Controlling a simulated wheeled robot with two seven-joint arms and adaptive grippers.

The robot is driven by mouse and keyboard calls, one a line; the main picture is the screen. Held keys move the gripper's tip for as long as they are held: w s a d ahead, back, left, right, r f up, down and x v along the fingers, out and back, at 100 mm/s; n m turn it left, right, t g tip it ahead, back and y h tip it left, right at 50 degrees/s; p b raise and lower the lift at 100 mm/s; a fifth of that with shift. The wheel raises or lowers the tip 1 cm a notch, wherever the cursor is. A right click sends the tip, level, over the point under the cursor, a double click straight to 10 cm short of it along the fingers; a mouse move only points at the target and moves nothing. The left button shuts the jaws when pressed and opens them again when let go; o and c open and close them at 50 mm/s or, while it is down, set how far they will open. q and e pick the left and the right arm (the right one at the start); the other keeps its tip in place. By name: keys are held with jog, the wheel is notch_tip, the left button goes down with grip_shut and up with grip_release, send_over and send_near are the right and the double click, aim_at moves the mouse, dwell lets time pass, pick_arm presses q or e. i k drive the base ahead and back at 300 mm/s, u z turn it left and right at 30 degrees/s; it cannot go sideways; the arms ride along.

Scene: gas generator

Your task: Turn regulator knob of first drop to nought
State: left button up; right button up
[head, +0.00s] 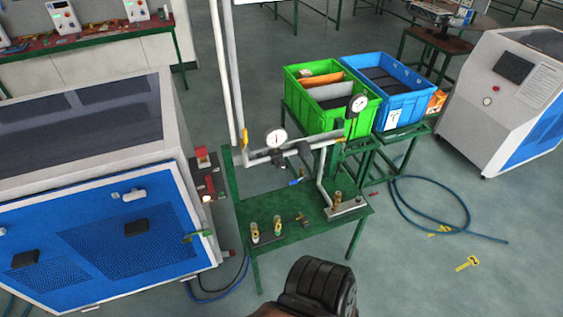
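A pipe assembly stands at a green metal table (315,240). A white dial gauge (277,139) is on its left part, and a second gauge (358,104) is at its right end. A dark fitting (291,160) sits on the pipe below the left gauge; it may be a regulator, but its knob setting is too small to read. Brass-coloured fittings (254,232) stand on the tabletop, with another (338,198) at its right. I see no gripper fingers. A dark, ridged shape at the bottom centre hides the floor there.
A blue-and-white machine (110,240) stands close on the left. Green (325,122) and blue (398,116) crates stand behind the table. A blue hose (467,222) lies on the floor at right. Another machine (500,90) stands far right. Floor right of the table is mostly open.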

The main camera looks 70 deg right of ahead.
aim_at(280, 164)
jog(key=z, duration=0.55)
jog(key=i, duration=0.65)
jog(key=z, duration=0.75)
